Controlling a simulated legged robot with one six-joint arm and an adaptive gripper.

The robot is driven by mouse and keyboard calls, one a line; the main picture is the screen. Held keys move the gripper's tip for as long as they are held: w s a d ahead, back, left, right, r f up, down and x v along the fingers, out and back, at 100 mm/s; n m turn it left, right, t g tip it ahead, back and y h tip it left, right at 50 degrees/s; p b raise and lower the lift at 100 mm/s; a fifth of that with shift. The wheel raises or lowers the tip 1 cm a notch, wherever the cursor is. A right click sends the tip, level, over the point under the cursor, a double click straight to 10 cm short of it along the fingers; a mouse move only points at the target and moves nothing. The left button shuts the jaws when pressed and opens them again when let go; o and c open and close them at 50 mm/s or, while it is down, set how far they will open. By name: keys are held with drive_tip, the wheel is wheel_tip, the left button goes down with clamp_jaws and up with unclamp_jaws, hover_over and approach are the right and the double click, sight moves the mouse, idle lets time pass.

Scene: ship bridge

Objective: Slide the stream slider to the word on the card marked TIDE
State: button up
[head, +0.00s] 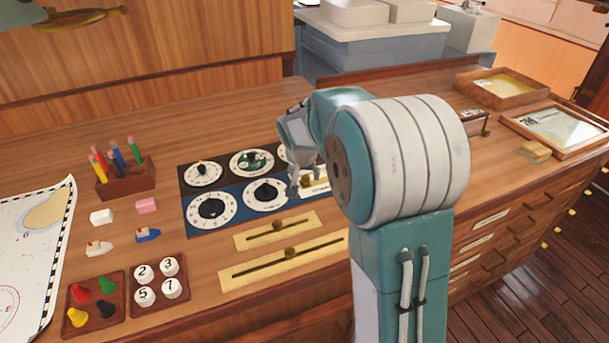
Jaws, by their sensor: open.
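Two pale brass slider plates lie at the front of the console. The shorter upper slider (262,235) has a round brown knob near its middle. The longer lower slider (250,273) has a knob near the middle of its visible part; my arm hides its right end. Their lettering is too small to read, so I cannot tell which is the stream slider. I cannot make out a card marked TIDE. My gripper (299,178) is open, above the right side of the dial panel, beyond both sliders and apart from them.
Several round dials sit on the dark and blue panel (226,194). To the left are a pen holder (127,181), erasers, small boats, a tray of coloured pegs (95,298), a numbered-token tray (158,304) and a chart (30,250). A shallow wooden tray (476,94) stands far right.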

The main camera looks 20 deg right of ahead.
drive_tip(key=v, duration=1.1)
drive_tip(key=shift+a, duration=0.15)
drive_tip(key=s+a+n+t+y, duration=0.1)
drive_tip(key=s+a+n, duration=0.2)
drive_tip(key=s, duration=1)
drive_tip(key=s+a+n+t+y, duration=0.1)
drive_tip(key=s+a+n, duration=0.2)
drive_tip(key=s, duration=1)
drive_tip(key=shift+s+a+r+n, duration=0.25)
drive_tip(key=shift+a+n, duration=0.15)
drive_tip(key=shift+a, duration=0.4)
drive_tip(key=shift+w, duration=0.1)
idle(1.0)
